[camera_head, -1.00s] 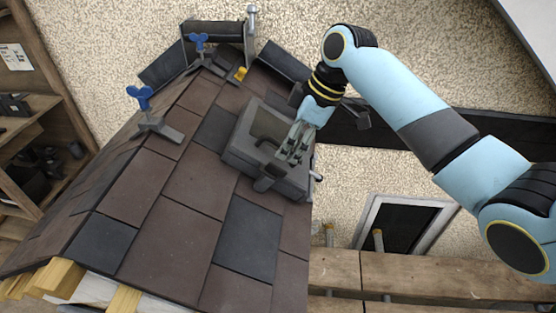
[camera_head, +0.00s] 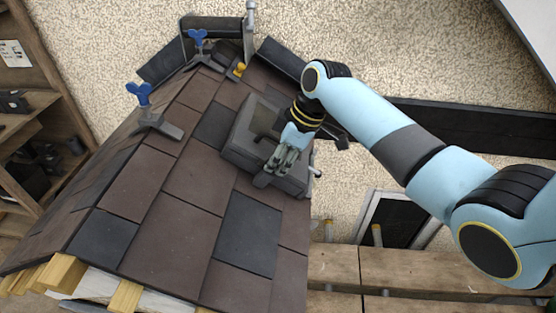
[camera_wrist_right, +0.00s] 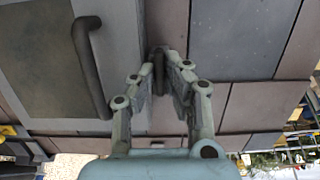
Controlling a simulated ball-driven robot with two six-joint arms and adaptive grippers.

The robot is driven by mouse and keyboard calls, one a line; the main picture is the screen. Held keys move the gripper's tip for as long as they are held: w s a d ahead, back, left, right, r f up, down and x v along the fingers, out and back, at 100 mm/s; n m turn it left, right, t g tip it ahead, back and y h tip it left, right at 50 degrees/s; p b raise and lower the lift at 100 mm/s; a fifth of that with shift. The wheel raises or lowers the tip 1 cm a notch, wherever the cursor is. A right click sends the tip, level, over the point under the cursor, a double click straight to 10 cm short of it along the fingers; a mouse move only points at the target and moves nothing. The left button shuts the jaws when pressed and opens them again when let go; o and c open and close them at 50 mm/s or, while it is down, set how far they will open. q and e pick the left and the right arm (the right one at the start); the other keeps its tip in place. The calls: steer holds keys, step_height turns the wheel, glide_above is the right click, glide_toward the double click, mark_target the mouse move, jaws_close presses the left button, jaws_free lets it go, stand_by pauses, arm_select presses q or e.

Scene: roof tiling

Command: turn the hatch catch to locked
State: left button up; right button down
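The grey roof hatch (camera_head: 238,147) sits on the tiled slope, with its lid and curved dark handle (camera_wrist_right: 90,70) at upper left in the right wrist view. The hatch catch (camera_head: 262,181) is a small dark lever at the hatch's lower edge; it also shows in the right wrist view (camera_wrist_right: 158,72). My right gripper (camera_head: 274,168) is at that edge, its fingers (camera_wrist_right: 160,75) on either side of the catch with narrow gaps, apparently open. The fingers partly hide the catch in the head view. My left gripper is not in view.
Brown and dark tiles (camera_head: 248,232) cover the slope around the hatch. Blue-handled clamps (camera_head: 145,98) stand along the ridge at left. A small yellow item (camera_head: 239,69) lies near the top. Wooden planks (camera_head: 400,268) lie at lower right.

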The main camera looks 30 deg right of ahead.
stand_by(0.4)
steer(key=m+p, duration=0.3)
steer(key=shift+r+g, duration=0.15)
steer(key=shift+g, duration=0.15)
steer(key=m+y+p, duration=0.1)
steer(key=m+p, duration=0.1)
steer(key=m, duration=0.1)
steer(key=shift+w+d+m, duration=0.1)
steer(key=shift+d+m, duration=0.05)
steer(key=shift+m, duration=0.15)
steer(key=shift+m+y, duration=0.3)
steer(key=shift+m, duration=0.6)
steer(key=m, duration=0.2)
steer(key=shift+f+m+g, duration=0.2)
steer(key=shift+m+g, duration=0.1)
steer(key=m, duration=0.3)
steer(key=m+y, duration=0.1)
steer(key=m, duration=0.2)
steer(key=shift+d+y, duration=0.15)
steer(key=shift+y, duration=0.15)
steer(key=c, duration=1.4)
jaws_free()
